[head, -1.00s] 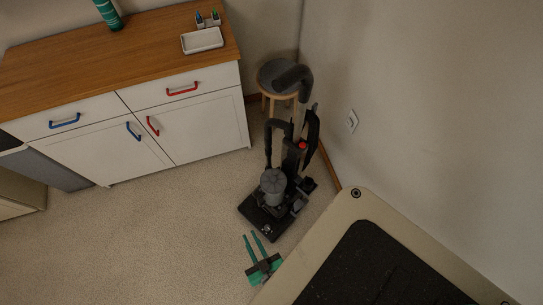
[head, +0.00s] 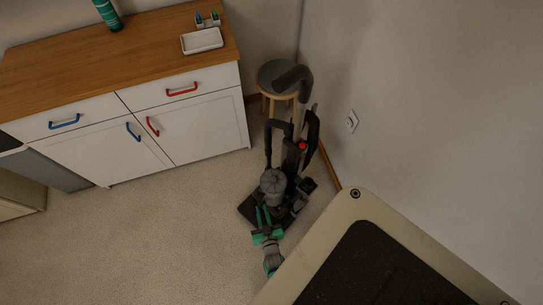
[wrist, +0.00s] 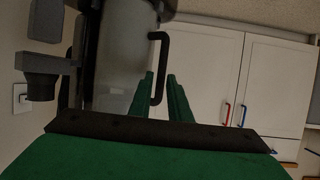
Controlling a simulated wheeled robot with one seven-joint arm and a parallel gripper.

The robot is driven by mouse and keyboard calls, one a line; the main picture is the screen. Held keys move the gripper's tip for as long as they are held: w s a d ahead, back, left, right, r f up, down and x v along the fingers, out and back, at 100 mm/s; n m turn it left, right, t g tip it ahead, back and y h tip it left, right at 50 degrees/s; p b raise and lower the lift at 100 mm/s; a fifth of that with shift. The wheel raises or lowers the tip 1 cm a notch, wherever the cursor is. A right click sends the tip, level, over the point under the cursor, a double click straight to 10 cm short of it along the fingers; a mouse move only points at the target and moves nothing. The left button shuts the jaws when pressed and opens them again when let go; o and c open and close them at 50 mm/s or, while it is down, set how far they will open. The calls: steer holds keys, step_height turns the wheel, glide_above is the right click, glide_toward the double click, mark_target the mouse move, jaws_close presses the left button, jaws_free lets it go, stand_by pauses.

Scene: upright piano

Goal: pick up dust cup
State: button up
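The dust cup (head: 273,186) is a grey cylinder with a domed top, upright on the front of the black upright vacuum cleaner (head: 308,134). In the wrist view the cup's translucent body (wrist: 122,60) fills the upper left, with a black bar handle (wrist: 163,38) on its right side. My green gripper (head: 263,208) is just in front of the cup, low near the vacuum's base. In the wrist view my gripper (wrist: 160,74) is open, and the handle's upright part appears between its two fingers. I see no finger closed on it.
A white cabinet (head: 205,122) with a wooden top stands at the left. A round stool (head: 268,72) is behind the vacuum, by the wall. A dark-topped pale surface (head: 385,265) lies at the lower right. Carpet left of the vacuum is clear.

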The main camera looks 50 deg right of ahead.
mark_target(260, 204)
steer(key=shift+x, duration=2.75)
steer(key=shift+a+r, duration=0.1)
steer(key=shift+w, duration=0.1)
jaws_close()
